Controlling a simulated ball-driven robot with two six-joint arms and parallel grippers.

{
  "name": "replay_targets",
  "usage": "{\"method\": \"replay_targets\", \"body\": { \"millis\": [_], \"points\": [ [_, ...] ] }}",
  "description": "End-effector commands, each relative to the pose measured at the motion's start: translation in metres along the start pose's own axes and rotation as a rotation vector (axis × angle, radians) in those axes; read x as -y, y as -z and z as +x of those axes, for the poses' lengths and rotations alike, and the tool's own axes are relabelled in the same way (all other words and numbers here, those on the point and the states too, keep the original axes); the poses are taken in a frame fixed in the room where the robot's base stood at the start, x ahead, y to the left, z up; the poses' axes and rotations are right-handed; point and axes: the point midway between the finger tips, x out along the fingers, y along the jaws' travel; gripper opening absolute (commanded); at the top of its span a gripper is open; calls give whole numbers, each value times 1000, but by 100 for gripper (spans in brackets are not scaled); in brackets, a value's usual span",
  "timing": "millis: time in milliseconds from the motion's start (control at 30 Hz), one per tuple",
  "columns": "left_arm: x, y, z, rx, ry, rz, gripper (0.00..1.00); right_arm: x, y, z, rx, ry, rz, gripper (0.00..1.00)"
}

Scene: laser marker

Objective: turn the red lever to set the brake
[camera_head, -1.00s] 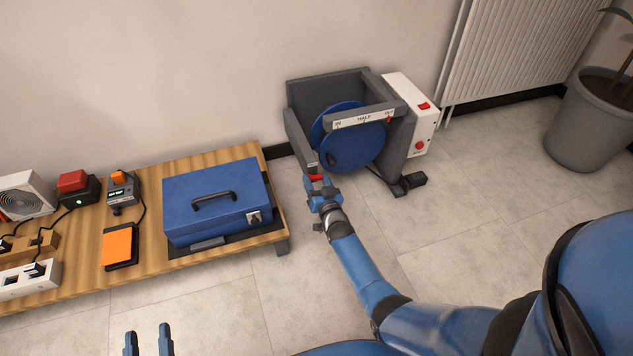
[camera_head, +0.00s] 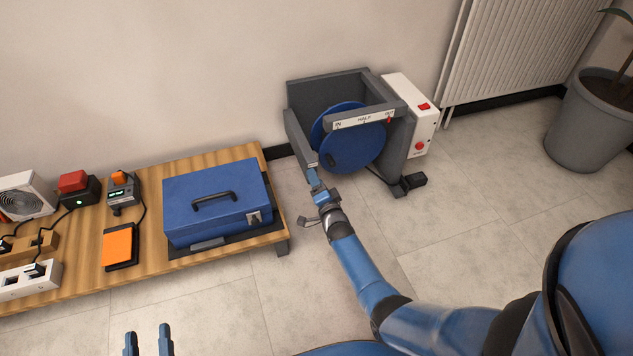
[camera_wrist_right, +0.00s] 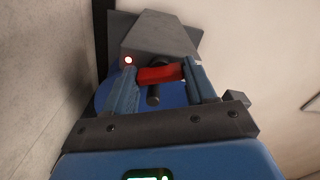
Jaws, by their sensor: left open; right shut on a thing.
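The red lever (camera_wrist_right: 160,74) sits across the gap between my right fingers in the right wrist view, at the end of a grey post (camera_wrist_right: 165,38). My right gripper (camera_head: 312,180) is shut on it, at the front left of the grey frame (camera_head: 298,135). In the head view the lever is hidden behind the gripper. The blue disc (camera_head: 350,150) stands inside the frame, behind a label bar (camera_head: 360,120) reading IN, HALF and OUT. A small red mark is at OUT. My left gripper (camera_head: 148,342) is open and empty at the bottom edge.
A white box (camera_head: 415,115) with red buttons adjoins the frame. A wooden bench (camera_head: 150,200) at left carries a blue case (camera_head: 215,200), an orange pad and several devices. A plant pot (camera_head: 592,120) and a radiator are at right.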

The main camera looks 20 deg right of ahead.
Motion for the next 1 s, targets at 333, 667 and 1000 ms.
{"method": "replay_targets", "body": {
  "millis": [333,667,1000],
  "points": [
    [0,0,0,5,0,0,50,0,1,1,-1,0,269,25],
    [0,0,-1,7,0,0,50,0,1,1,-2,0,394,25],
    [0,0,-1,7,0,0,50,0,1,1,-2,0,415,25]
  ]
}}
